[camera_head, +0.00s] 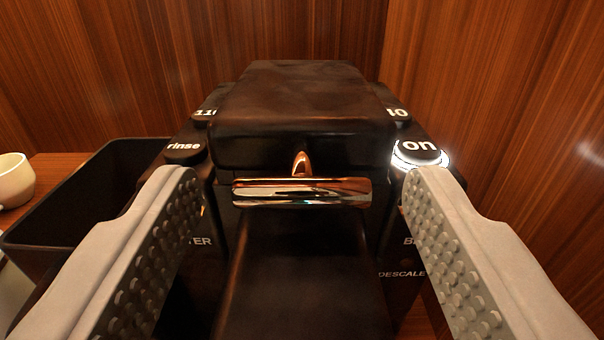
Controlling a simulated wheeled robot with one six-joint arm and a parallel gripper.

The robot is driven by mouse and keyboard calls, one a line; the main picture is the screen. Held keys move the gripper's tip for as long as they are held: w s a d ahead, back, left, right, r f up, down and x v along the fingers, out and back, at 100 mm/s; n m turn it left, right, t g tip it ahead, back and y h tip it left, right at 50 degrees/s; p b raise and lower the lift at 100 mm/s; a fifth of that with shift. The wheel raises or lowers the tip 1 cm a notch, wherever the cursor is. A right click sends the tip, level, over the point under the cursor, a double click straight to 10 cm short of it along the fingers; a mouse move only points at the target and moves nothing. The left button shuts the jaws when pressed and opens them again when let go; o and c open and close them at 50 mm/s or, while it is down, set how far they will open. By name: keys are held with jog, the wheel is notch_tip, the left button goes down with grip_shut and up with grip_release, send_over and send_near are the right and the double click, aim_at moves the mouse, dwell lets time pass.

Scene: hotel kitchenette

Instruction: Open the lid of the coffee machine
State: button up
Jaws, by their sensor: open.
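The black coffee machine (305,262) stands in the middle of the view, facing me. Its lid (300,95) is a dark block on top and looks closed. A shiny copper-coloured handle bar (302,192) sticks out at the lid's front edge. My gripper (300,185) is open, with one grey studded finger on each side of the handle. I see no contact between the fingers and the handle. Buttons marked "rinse" (184,152) and "on" (417,152) sit left and right of the lid, and the "on" button has a lit white ring.
A black open bin or container (75,195) stands left of the machine. A white cup (14,180) is at the far left on a wooden surface (52,172). Wood-panelled walls (500,110) stand close behind and to the right.

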jog(key=shift+w, duration=0.1)
grip_shut()
jog(key=shift+r, duration=0.15)
